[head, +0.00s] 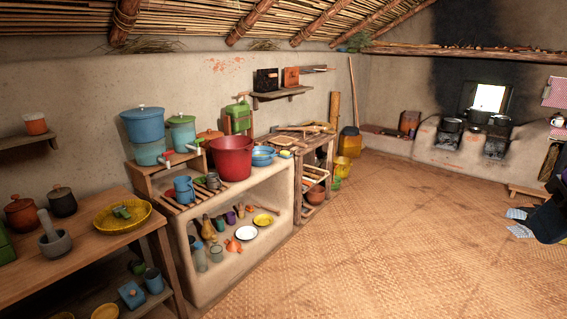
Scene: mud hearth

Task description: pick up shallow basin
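A blue shallow basin (263,158) sits on top of the clay shelf unit, just right of the large red bucket (231,157). Something lighter blue shows in or on it, too small to make out. A wide yellow shallow vessel (104,225) with green things in it stands on the wooden table at the left; I cannot tell whether it is a basin or a tray.
The clay shelf unit (215,284) holds pots, cups and bowls along the left wall. A wooden rack (313,205) stands beyond it. The wooden table (60,272) fills the near left. The woven mat floor (400,235) is wide and clear. A low stool (527,192) stands at the right.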

